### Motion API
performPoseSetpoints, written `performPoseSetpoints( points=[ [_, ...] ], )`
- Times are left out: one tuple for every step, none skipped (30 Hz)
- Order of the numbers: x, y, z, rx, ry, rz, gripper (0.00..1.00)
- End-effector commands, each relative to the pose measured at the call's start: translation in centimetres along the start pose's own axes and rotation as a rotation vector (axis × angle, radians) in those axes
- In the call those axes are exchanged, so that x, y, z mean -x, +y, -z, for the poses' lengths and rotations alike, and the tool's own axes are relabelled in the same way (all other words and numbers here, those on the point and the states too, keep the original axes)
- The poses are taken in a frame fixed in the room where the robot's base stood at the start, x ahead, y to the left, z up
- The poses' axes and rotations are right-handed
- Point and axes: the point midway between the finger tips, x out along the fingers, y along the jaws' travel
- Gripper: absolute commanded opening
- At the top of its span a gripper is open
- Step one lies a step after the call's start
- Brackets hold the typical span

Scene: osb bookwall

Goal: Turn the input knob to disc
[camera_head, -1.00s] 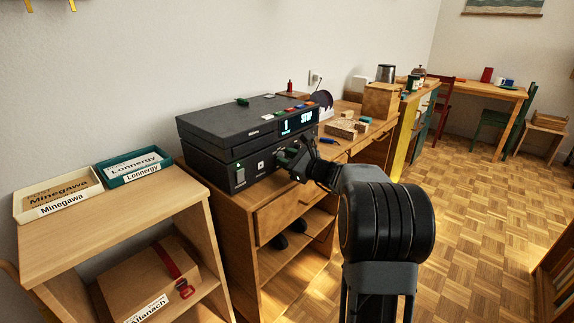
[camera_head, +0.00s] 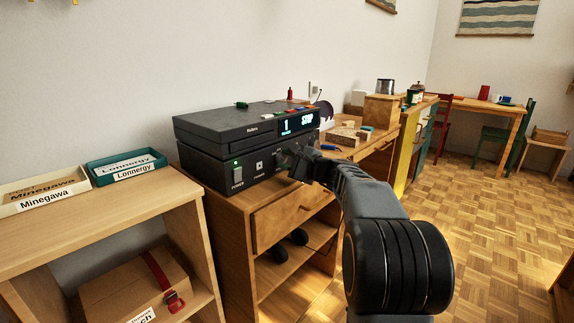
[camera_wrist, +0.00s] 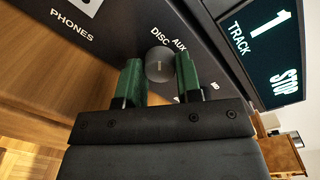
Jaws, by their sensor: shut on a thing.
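The input knob (camera_wrist: 159,66) is a round dark grey knob on the front of a black amplifier (camera_head: 220,171). In the wrist view, the labels DISC and AUX are printed beside it, with another label partly hidden by my gripper. My gripper (camera_wrist: 159,72) has two green fingers, one on each side of the knob, and is shut on it. The knob's pointer mark cannot be made out clearly. In the head view, my gripper (camera_head: 285,160) is at the amplifier's front and hides the knob.
A black disc player (camera_head: 225,132) with a lit display reading 1 and STOP sits on the amplifier. Both stand on a wooden cabinet (camera_head: 265,225). Labelled trays (camera_head: 125,170) stand on a lower shelf unit at left. Open parquet floor (camera_head: 485,220) lies to the right.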

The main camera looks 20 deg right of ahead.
Motion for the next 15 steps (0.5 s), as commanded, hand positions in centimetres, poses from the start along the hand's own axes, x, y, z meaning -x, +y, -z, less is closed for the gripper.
performPoseSetpoints(
  points=[
    [0.02,0.0,0.04,0.006,0.001,0.001,0.09],
    [0.02,-0.01,0.03,0.009,0.001,0.001,0.09],
    [0.02,-0.02,0.02,0.011,0.002,0.001,0.09],
    [0.02,-0.03,0.02,0.012,0.002,0.001,0.09],
    [0.02,-0.04,0.01,0.012,0.002,0.001,0.09],
    [0.02,-0.05,0.01,0.013,0.002,0.001,0.09],
    [0.02,-0.06,0.0,0.013,0.002,0.001,0.09],
    [0.02,-0.06,0.0,0.013,0.002,0.001,0.09],
    [0.02,-0.06,0.0,0.013,0.002,0.001,0.09],
    [0.02,-0.06,0.0,0.013,0.002,0.001,0.09],
    [0.02,-0.07,0.0,0.013,0.002,0.001,0.09],
    [0.02,-0.06,0.0,0.013,0.002,0.001,0.09],
    [0.02,-0.07,0.0,0.013,0.002,0.001,0.09],
    [0.02,-0.07,0.0,0.013,0.002,0.001,0.09],
    [0.02,-0.06,0.0,0.012,0.001,0.001,0.36]
  ],
)
